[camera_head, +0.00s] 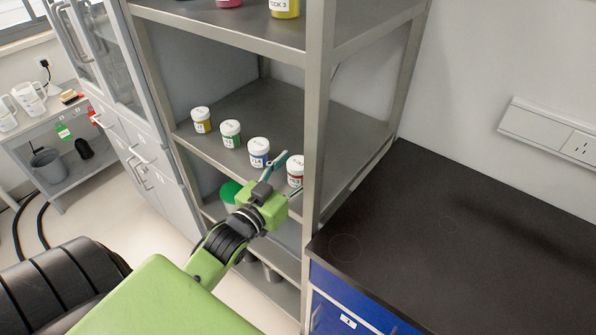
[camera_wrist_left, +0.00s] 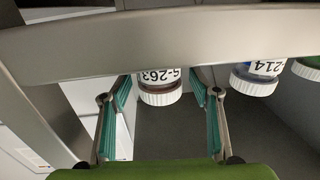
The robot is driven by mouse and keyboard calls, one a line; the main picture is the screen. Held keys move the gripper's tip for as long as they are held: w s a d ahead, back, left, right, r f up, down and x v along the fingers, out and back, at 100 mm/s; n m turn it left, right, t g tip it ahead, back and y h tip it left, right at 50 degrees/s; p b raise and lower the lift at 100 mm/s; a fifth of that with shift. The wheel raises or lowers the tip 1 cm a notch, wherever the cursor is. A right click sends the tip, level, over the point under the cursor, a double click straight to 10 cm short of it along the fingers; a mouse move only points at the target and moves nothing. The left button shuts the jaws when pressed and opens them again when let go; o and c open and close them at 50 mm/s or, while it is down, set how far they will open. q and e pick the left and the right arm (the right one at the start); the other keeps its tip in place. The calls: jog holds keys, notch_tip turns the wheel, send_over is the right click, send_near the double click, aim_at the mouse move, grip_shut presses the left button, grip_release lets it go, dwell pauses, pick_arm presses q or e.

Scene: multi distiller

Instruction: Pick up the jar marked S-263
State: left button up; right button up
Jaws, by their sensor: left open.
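The jar marked S-263 (camera_head: 295,168) is a small white-capped jar with a red band, standing on the middle shelf near the right front post. My left gripper (camera_head: 288,175) is open, with teal-padded fingers reaching toward the jar from the front. In the wrist view the jar lies between the lines of the two fingers (camera_wrist_left: 160,100), and no grip on it shows. My right gripper is not in view.
The jar marked S-214 (camera_head: 259,152) stands left of it, with green (camera_head: 231,133) and yellow (camera_head: 202,120) jars farther left. The metal shelf post (camera_head: 318,120) is close on the right. A black countertop (camera_head: 450,240) is clear beyond it.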

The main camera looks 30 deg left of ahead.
pick_arm(q)
jog(key=shift+c, duration=0.4)
jog(key=c, duration=1.2)
